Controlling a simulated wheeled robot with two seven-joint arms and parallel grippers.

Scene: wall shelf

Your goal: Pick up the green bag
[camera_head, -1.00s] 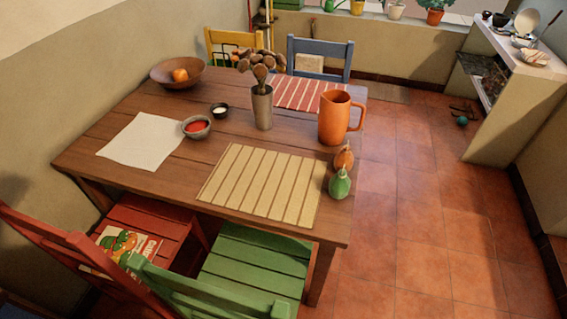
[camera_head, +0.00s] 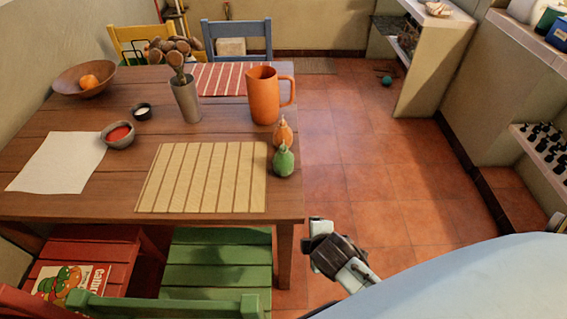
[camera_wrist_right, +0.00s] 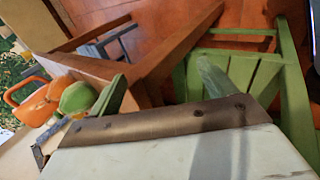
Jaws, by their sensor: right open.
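A small green rounded thing (camera_head: 284,161) with a narrow top stands upright on the near right corner of the table; I cannot tell if it is a bag. In the right wrist view it is a green round shape (camera_wrist_right: 77,97) at the left. My right gripper (camera_head: 318,240) is open and empty, just off the table's right edge and nearer me than the green thing. My left gripper is not in view.
An orange bottle-like thing (camera_head: 283,132) stands right behind the green one, with an orange jug (camera_head: 264,96) beyond. A slatted mat (camera_head: 203,178) lies to their left. A green chair (camera_head: 217,262) stands at the table's near side. The tiled floor (camera_head: 350,190) to the right is clear.

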